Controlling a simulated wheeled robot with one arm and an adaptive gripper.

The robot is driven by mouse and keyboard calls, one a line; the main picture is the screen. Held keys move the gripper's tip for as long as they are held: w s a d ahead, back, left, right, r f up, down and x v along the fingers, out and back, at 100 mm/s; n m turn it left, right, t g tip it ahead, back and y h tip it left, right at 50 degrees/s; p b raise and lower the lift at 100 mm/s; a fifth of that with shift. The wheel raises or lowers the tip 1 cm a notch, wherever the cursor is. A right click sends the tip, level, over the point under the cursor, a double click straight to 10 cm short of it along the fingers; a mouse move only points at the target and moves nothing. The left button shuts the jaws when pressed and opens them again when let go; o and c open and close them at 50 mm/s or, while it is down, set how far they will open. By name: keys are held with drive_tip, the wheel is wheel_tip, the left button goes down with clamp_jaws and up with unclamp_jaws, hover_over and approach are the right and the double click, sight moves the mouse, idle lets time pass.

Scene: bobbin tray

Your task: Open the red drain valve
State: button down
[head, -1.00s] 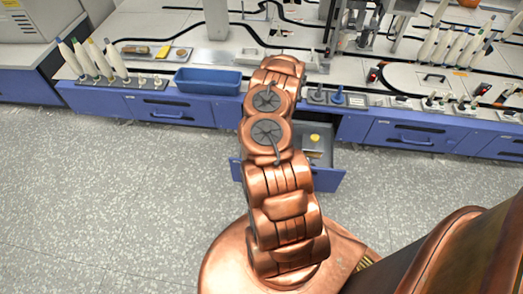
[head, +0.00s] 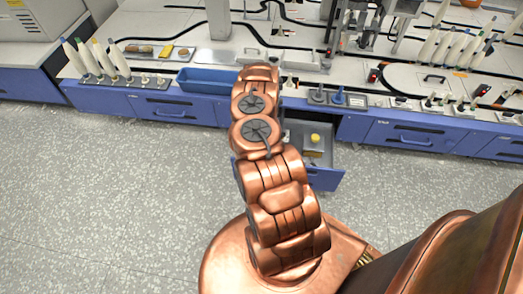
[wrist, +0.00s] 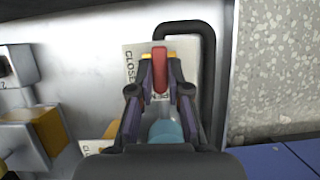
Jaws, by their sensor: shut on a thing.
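In the wrist view the red drain valve handle (wrist: 160,78) stands between the two fingers of my gripper (wrist: 159,60). The fingers are shut on it, with their tips at both its sides. Behind it is a white plate (wrist: 131,62) with "CLOSED" printed along its left side. More lettering below is mostly covered by the fingers. A teal rounded thing shows between the fingers near the palm; I cannot tell what it is. In the head view my arm hides the gripper and the valve.
A black bar handle (wrist: 208,70) loops close round the plate. In the head view there is a blue bin (head: 205,82), an open drawer (head: 325,178) with a yellow-topped thing, and upright bobbins (head: 97,58). The floor is clear.

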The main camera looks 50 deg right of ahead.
drive_tip(key=shift+w+n, duration=0.1)
drive_tip(key=shift+n, duration=0.3)
drive_tip(key=c, duration=1.1)
unclamp_jaws()
drive_tip(key=shift+r, duration=0.15)
drive_tip(key=v, duration=1.1)
drive_tip(key=shift+w+r, duration=0.2)
drive_tip(key=shift+r, duration=0.2)
